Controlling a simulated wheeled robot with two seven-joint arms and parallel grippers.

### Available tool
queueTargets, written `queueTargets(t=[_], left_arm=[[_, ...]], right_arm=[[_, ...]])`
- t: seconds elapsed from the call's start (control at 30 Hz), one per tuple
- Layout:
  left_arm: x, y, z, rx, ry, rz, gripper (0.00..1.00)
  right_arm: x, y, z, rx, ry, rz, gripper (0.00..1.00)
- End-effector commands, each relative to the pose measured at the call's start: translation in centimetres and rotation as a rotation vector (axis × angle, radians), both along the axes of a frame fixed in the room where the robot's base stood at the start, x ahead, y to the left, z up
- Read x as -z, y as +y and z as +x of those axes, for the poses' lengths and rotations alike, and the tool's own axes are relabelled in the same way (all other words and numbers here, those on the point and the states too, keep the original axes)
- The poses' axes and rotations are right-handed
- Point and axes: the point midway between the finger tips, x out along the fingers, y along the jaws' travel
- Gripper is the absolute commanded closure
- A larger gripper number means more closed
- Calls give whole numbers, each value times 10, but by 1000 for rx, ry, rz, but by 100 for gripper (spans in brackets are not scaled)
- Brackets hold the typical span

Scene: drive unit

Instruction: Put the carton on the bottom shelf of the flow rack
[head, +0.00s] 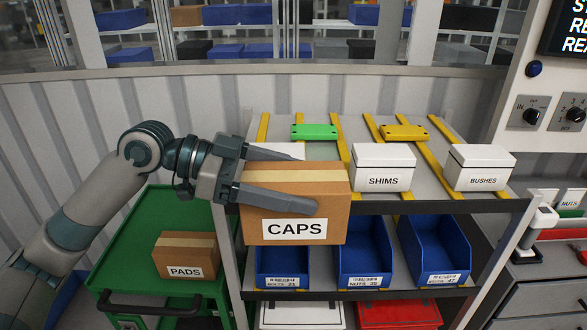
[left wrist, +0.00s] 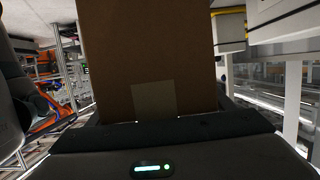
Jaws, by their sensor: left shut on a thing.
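My left gripper (head: 290,180) is shut on a brown carton labelled CAPS (head: 295,208), one finger along its near side and one behind. The carton is held in front of the left part of the flow rack (head: 430,208), at about the height of its top shelf. In the left wrist view the carton (left wrist: 150,55) fills the middle, between the fingers. The rack's bottom shelf shows partly below, with a white box (head: 302,315) and a red box (head: 400,313). The carton hides part of the top and middle shelves. My right gripper is not in view.
A green cart (head: 125,240) at left carries a PADS carton (head: 186,256). The top shelf holds white SHIMS (head: 381,168) and BUSHES (head: 480,168) boxes, and green (head: 315,131) and yellow (head: 405,132) parts. Several blue bins (head: 434,250) fill the middle shelf.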

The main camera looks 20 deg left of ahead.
Motion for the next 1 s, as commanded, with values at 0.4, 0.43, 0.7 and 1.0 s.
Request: queueTargets(t=[0.4, 0.43, 0.7, 1.0], left_arm=[[122, 18, 7, -118, 7, -5, 70], [131, 21, 6, -129, 8, -5, 70], [208, 46, -1, -240, 7, -5, 70], [256, 67, -12, -316, 2, -2, 70]], right_arm=[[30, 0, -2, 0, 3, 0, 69], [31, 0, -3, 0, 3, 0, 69], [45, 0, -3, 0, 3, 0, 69], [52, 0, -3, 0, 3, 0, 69]])
